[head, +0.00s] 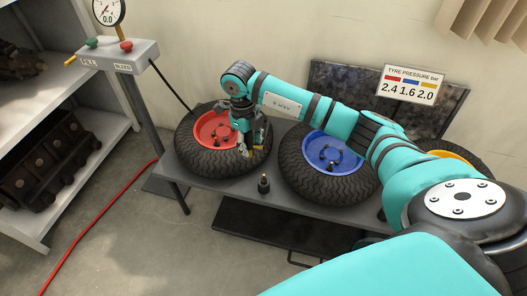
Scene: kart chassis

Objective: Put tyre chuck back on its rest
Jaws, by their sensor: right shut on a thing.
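My right gripper (246,146) reaches in from the right over the right side of the wheel with the red rim (209,131). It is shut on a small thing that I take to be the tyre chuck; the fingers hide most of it. A black hose (172,87) runs down from the grey fill and bleed box (118,58) to behind the red-rimmed wheel's upper edge, where I lose it. A small dark upright piece with a brass top (264,184) stands on the bench's front edge; I cannot tell whether it is the rest. My left gripper is not in view.
A wheel with a blue rim (334,152) lies right of the red one on the grey bench (222,187); a yellow-rimmed wheel (455,158) is partly behind my arm. A pressure sign (411,87) stands behind. Shelves (60,150) and a red hose (98,222) are left.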

